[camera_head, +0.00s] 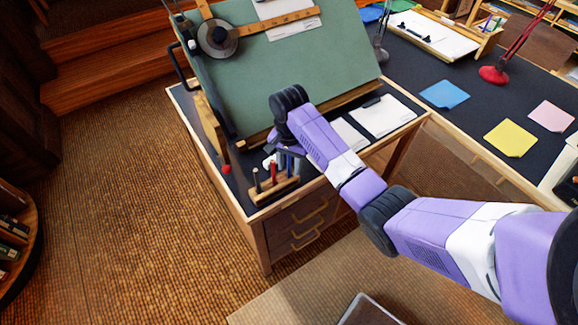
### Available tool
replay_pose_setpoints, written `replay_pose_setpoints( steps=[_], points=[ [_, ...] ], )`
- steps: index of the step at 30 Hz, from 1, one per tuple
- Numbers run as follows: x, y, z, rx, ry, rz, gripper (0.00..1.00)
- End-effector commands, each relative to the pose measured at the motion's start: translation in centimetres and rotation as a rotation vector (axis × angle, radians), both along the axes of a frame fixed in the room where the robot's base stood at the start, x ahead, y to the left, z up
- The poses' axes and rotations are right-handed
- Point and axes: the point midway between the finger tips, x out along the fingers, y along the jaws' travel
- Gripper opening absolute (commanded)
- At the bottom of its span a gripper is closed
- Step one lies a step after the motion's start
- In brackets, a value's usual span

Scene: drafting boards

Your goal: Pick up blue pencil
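A small wooden holder (265,194) stands at the front left of the drafting desk, with several upright pencils or pens in it. Dark, red, blue and pale ones show. A blue pencil (289,164) stands toward the right side of the holder, its top close under my gripper. My gripper (280,152) is dark and points down just above the holder. Its fingers are small and partly hidden by my purple arm, so I cannot tell whether they are open, shut or touching the pencil.
A tilted green drafting board (290,75) rises behind the holder. White paper (383,115) lies to the right on the desk. A red lamp (494,74) stands on the dark table at right.

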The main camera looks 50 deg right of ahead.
Motion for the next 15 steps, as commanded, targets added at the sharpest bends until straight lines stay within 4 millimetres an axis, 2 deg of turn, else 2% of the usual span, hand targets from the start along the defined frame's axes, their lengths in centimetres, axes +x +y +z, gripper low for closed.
replay_pose_setpoints(
  steps=[1, 7, 15],
  points=[
    [0.00, 0.00, 0.01, 0.000, 0.000, 0.000, 0.39],
    [0.00, -0.01, 0.04, 0.000, 0.000, 0.000, 0.00],
    [0.00, -0.01, 0.06, 0.000, 0.000, 0.000, 0.00]
  ],
)
